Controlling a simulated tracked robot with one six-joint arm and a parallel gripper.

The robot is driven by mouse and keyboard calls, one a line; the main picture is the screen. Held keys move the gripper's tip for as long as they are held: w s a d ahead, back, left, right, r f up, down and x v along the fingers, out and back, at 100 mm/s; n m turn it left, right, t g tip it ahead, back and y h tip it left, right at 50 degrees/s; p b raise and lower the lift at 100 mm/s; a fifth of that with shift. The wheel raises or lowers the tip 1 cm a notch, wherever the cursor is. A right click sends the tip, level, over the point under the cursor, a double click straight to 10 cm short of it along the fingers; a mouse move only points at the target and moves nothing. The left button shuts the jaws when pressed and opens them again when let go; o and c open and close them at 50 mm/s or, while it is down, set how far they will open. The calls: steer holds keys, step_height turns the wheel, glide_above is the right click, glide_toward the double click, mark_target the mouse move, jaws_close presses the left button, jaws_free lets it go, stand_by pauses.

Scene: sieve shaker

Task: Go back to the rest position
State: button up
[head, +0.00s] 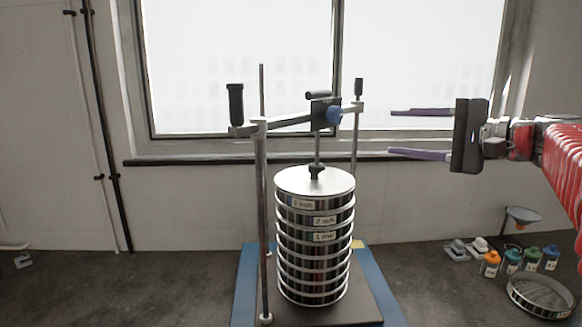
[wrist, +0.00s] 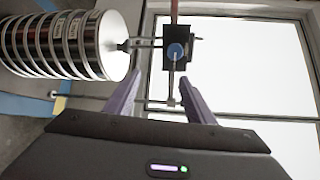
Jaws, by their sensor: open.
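My gripper (head: 392,132) is open and empty in the head view. Its two purple fingers point left, level with the clamp bar and to the right of the sieve shaker. The sieve stack (head: 316,240) stands upright on the shaker base, with labels on its upper rings. A clamp bar (head: 290,121) with a blue knob (head: 334,115) spans two posts above the lid. In the wrist view the gripper fingers (wrist: 160,97) frame the blue knob (wrist: 176,51) at a distance. The stack (wrist: 65,45) appears sideways at the left there.
A blue mat (head: 245,290) lies under the shaker. Several small bottles (head: 511,262), a loose sieve (head: 540,296) and a funnel (head: 522,216) stand at the right. A window (head: 420,60) is behind. The floor-like surface at the left is mostly clear.

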steer(key=s+f+g+h, duration=0.2)
steer(key=s+f+h, duration=0.1)
steer(key=f, duration=0.7)
steer(key=s+f+g+h, duration=0.3)
steer(key=f, duration=0.8)
steer(key=s+a+f+n+g+h, duration=0.1)
steer(key=s+a+f+n+h, duration=0.25)
steer(key=s+f, duration=0.45)
steer(key=s+a+f+n+g+h, duration=0.25)
steer(key=s+f+n, duration=0.25)
steer(key=s, duration=0.4)
steer(key=s+a+n+t, duration=0.1)
steer(key=s+a+n, duration=0.1)
steer(key=s+a, duration=0.2)
steer(key=shift+s+a+f+n+t+y, duration=0.2)
steer(key=shift+a+n+t+y, duration=0.2)
steer(key=shift+a, duration=0.15)
